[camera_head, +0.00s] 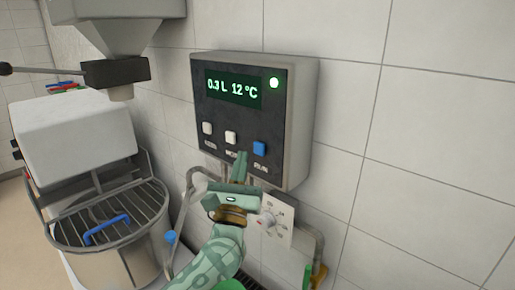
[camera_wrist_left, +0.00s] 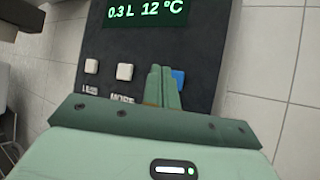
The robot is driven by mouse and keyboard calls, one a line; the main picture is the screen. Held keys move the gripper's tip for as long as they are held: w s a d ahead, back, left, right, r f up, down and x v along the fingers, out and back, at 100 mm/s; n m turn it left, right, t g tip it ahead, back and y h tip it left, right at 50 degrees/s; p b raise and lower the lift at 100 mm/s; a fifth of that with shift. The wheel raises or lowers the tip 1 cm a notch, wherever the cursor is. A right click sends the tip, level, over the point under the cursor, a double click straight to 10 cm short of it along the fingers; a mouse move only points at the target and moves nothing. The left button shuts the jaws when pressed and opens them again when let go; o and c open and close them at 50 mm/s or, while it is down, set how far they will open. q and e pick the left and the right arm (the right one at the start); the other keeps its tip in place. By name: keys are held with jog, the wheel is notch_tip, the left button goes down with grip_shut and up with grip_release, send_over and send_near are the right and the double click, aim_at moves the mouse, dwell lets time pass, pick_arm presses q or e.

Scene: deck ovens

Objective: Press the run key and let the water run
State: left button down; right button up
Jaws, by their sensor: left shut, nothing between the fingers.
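A dark control panel (camera_head: 217,119) in a grey box is on the tiled wall. Its display (camera_head: 233,89) reads 0.3 L and 12 °C in green, and a round green lamp (camera_head: 274,83) is lit. Two white keys and a blue key (camera_head: 259,148) sit in a row below; the blue one's label reads as RUN, though blurred. My left gripper (camera_head: 240,158) is shut and empty, its fingertips just left of and below the blue key. In the left wrist view the fingers cover part of the blue key (camera_wrist_left: 178,78); whether they touch it I cannot tell. My right gripper is not in view.
A mixer (camera_head: 80,130) with a wire-guarded bowl (camera_head: 110,215) stands at the left. A hose and a white wall plate with a knob (camera_head: 268,222) are under the panel, close to my left gripper. The wall to the right is bare.

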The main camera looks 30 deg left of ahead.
pick_arm(q)
jog(key=shift+s+a, duration=0.25)
jog(key=shift+s, duration=0.55)
jog(key=shift+s+a, duration=0.2)
jog(key=shift+s, duration=0.55)
